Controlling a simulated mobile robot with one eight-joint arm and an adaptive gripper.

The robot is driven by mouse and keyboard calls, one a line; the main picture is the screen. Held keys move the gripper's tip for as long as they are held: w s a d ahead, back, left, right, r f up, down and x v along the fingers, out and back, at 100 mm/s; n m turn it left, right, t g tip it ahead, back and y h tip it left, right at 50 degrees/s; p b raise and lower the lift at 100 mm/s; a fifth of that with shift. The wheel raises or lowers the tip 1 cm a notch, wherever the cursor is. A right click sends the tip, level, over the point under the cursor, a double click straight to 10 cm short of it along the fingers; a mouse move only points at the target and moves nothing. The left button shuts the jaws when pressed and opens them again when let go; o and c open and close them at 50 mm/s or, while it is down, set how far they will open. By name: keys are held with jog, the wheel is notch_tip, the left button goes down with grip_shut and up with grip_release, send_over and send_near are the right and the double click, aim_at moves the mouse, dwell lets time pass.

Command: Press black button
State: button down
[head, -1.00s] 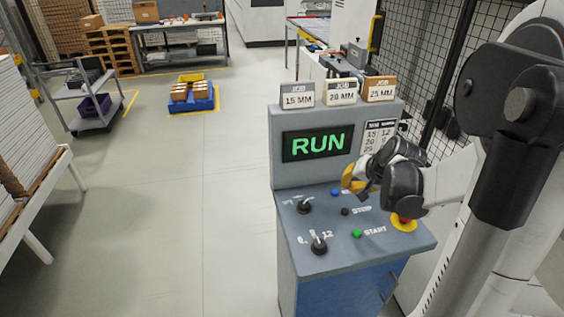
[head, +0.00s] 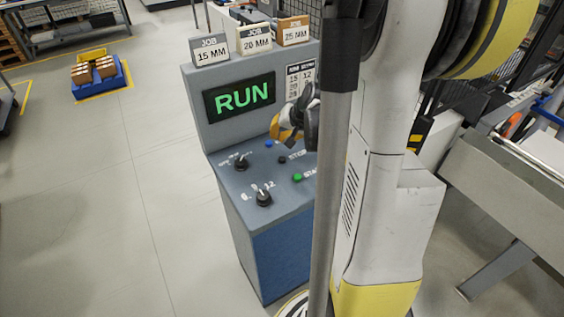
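The control console (head: 225,165) stands in the middle of the head view, and its screen (head: 239,97) reads RUN in green. The black button (head: 282,160) is on the sloped panel beside the STOP label. The blue button (head: 269,143) is above it and the green button (head: 297,177) is below it by a partly hidden START label. My gripper (head: 283,130), with yellow fingers, hangs over the panel just above and right of the blue button. Its fingers overlap in this view, so their opening cannot be told. My arm hides the panel's right side.
JOB signs (head: 254,40) stand on top of the console. A grey machine bed (head: 510,180) is at the right.

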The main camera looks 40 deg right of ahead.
aim_at(275, 156)
notch_tip(275, 156, down, 6)
jog(key=b, duration=0.4)
jog(key=shift+r, duration=0.1)
dwell(1.1)
jog(key=shift+f+b, duration=0.4)
jog(key=shift+b, duration=0.05)
jog(key=shift+f+b, duration=0.5)
dwell(0.5)
jog(key=shift+r, duration=0.1)
jog(key=shift+r+p, duration=0.7)
jog(key=shift+r, duration=0.15)
jog(key=shift+r, duration=0.1)
notch_tip(275, 156, up, 5)
jog(key=p, duration=0.4)
